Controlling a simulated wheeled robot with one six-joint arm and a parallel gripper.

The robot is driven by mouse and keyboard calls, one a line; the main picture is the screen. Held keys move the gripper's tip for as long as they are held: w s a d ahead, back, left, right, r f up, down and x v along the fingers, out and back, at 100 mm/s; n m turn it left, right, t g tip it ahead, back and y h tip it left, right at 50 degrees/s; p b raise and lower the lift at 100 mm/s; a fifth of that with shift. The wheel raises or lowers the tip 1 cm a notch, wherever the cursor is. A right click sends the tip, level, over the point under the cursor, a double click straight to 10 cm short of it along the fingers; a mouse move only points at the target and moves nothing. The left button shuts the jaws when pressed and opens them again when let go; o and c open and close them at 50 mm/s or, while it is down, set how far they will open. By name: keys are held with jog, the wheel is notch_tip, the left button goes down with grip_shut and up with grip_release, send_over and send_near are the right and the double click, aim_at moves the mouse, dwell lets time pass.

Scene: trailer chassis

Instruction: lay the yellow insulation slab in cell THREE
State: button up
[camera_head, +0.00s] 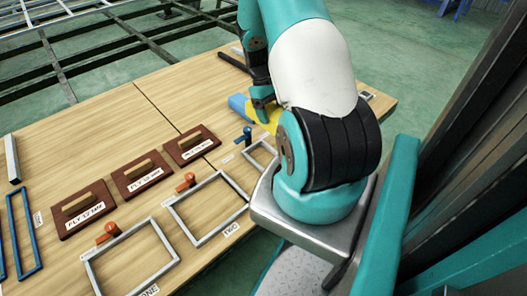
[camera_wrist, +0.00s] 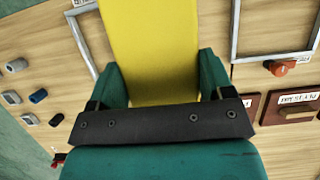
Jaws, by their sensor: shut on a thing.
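The yellow insulation slab (camera_wrist: 150,45) is between my gripper's two fingers (camera_wrist: 160,80) in the wrist view, and its far end runs out of the picture. In the head view only a small yellow part (camera_head: 268,114) shows beside my gripper (camera_head: 262,103), the rest hidden by my arm. My gripper is shut on the slab over the table; the height cannot be told. A grey cell frame (camera_head: 262,152), partly hidden by my arm, lies beyond cell TWO (camera_head: 208,207); its label cannot be read. In the wrist view a frame (camera_wrist: 84,42) lies partly behind the slab.
Cell ONE (camera_head: 130,258) lies at the front, with a red-orange clamp (camera_head: 108,233). A red-orange clamp (camera_head: 186,182) stands at cell TWO and a blue clamp (camera_head: 247,135) beyond. Brown plywood boards with handles (camera_head: 142,179) lie left. A blue piece (camera_head: 238,104) is near my gripper.

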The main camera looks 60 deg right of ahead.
jog(key=shift+w+a+f+b, duration=0.1)
jog(key=shift+f+b, duration=1.6)
jog(key=shift+f, duration=8.1)
jog(key=shift+f, duration=0.2)
jog(key=o, duration=0.9)
jog(key=shift+r, duration=0.1)
jog(key=shift+o, duration=0.2)
jog(key=p+v, duration=0.1)
jog(key=v, duration=1.1)
jog(key=shift+r+p, duration=0.2)
jog(key=shift+p, duration=0.15)
